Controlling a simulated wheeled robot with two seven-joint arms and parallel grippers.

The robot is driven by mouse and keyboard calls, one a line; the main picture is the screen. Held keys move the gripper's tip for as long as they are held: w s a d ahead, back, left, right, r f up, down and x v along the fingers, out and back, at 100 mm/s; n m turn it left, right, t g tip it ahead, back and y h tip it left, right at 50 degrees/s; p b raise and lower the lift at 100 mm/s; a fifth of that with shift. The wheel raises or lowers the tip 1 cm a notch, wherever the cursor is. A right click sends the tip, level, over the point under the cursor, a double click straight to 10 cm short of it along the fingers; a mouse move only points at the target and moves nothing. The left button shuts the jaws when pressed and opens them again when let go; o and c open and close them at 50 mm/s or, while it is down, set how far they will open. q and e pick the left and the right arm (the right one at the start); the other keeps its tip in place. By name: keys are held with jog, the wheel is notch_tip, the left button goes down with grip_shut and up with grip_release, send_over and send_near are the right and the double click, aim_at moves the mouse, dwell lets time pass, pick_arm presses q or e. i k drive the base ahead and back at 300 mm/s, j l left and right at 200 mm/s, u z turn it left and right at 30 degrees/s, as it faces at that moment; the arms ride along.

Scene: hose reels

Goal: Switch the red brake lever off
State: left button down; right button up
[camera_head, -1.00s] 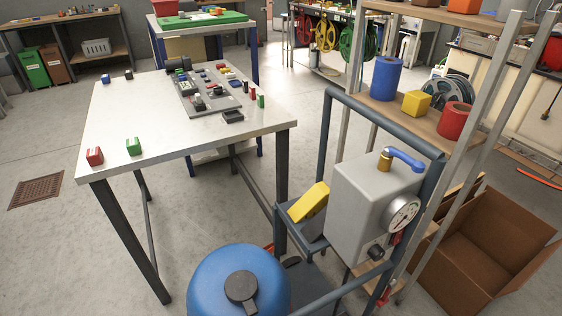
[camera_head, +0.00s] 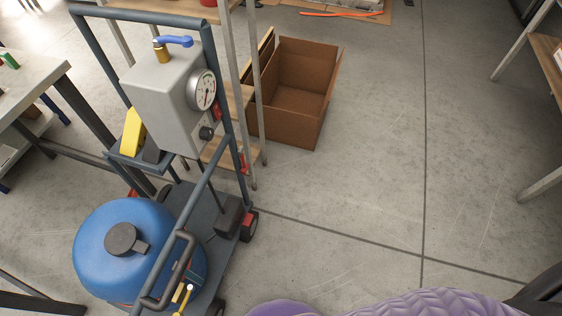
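A wheeled cart (camera_head: 200,242) carries a blue tank (camera_head: 150,225) and a grey box (camera_head: 160,95) with a dial gauge (camera_head: 202,89) and a blue handle. Several small red parts show on or near it: one beside the gauge (camera_head: 216,110), one low by the right upright (camera_head: 242,162), and one at the right wheel (camera_head: 248,217). I cannot tell which of these is the red brake lever, or how it is set. Neither of my grippers is in view.
An open cardboard box (camera_head: 292,95) stands behind the cart to the right, beside shelf posts (camera_head: 249,120). The concrete floor (camera_head: 370,180) right of the cart is clear. A table leg (camera_head: 545,183) stands at the far right.

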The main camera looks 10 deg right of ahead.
aim_at(245, 167)
jog(key=i+l, duration=0.2)
jog(key=i+l+u, duration=0.15)
jog(key=l, duration=0.25)
jog(key=i+l, duration=0.25)
jog(key=l+u, duration=0.05)
